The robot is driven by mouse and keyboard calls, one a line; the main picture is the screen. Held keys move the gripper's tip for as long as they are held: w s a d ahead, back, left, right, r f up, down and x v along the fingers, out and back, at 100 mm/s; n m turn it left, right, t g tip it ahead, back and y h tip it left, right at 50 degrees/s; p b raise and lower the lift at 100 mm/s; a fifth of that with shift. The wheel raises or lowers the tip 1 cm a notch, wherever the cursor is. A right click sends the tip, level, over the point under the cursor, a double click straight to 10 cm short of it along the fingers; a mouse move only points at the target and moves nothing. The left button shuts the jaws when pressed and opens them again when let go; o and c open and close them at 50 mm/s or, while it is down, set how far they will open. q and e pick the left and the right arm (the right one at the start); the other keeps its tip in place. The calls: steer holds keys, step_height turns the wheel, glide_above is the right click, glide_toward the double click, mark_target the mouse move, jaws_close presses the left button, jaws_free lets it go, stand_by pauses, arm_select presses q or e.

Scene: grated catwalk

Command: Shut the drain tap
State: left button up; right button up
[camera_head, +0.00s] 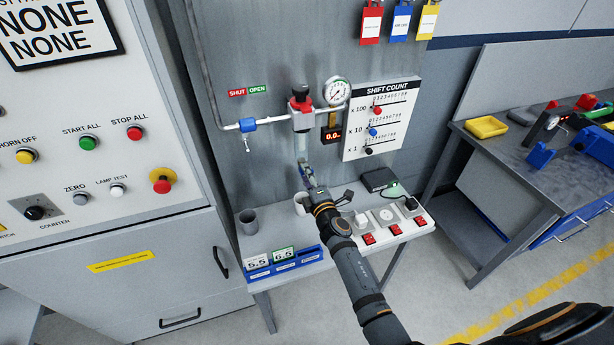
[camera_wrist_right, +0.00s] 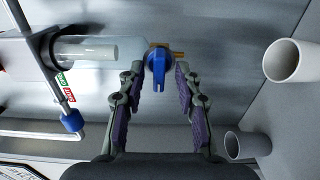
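The drain tap (camera_wrist_right: 158,66) has a blue handle on a brass stem, at the lower end of the clear bowl (camera_head: 301,145) under the red-collared regulator (camera_head: 301,106). In the right wrist view the bowl (camera_wrist_right: 95,48) lies left of the tap, and the blue handle points down the picture, across the stem. My right gripper (camera_wrist_right: 160,78) is open, with one finger on each side of the handle; small gaps show between handle and fingers. In the head view the gripper (camera_head: 306,176) is just below the bowl and largely covers the tap. My left gripper is not in view.
A blue-handled valve (camera_head: 248,124) sits on the pipe left of the regulator, under a SHUT/OPEN label (camera_head: 247,91). A gauge (camera_head: 336,92) is at right. Below, a bench holds a grey cup (camera_head: 248,221), a white cup (camera_head: 300,203) and a red-switched power strip (camera_head: 386,228).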

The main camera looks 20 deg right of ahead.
steer(key=s, duration=1.2)
steer(key=shift+d, duration=0.2)
